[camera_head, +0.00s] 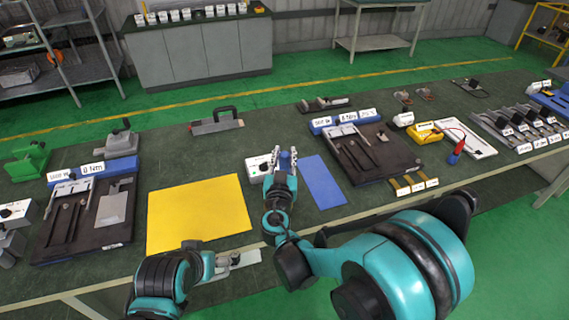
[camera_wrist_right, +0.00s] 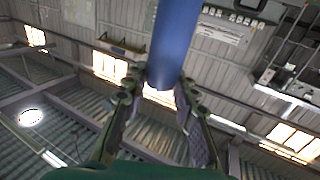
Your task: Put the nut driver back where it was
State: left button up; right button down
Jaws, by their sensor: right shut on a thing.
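My right gripper (camera_head: 285,158) is above the middle of the workbench, between the yellow mat and the blue mat. In the right wrist view its two fingers (camera_wrist_right: 160,92) close on a blue rounded bar (camera_wrist_right: 175,35), which looks like the handle of the nut driver. The rest of the tool is out of that view, and in the head view I cannot make it out between the fingers. My left gripper (camera_head: 230,260) is low at the front edge, by a pale plate; its jaws are too small to judge.
The yellow mat (camera_head: 197,213) and blue mat (camera_head: 322,182) lie flat and bare. Dark tool trays stand at left (camera_head: 82,228) and right (camera_head: 385,165). A white box (camera_head: 258,167) is beside my right gripper. A yellow meter (camera_head: 424,134) and a red-and-blue tool (camera_head: 458,151) are farther right.

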aim_at(284, 166)
notch_tip(284, 166, down, 2)
jog(key=shift+f+b, duration=0.25)
jog(key=shift+b, duration=0.1)
jog(key=shift+r, duration=0.1)
jog(key=shift+f+b, duration=0.5)
jog(key=shift+f, duration=0.05)
jog(key=c, duration=1.2)
grip_release()
jog(key=shift+r, duration=0.1)
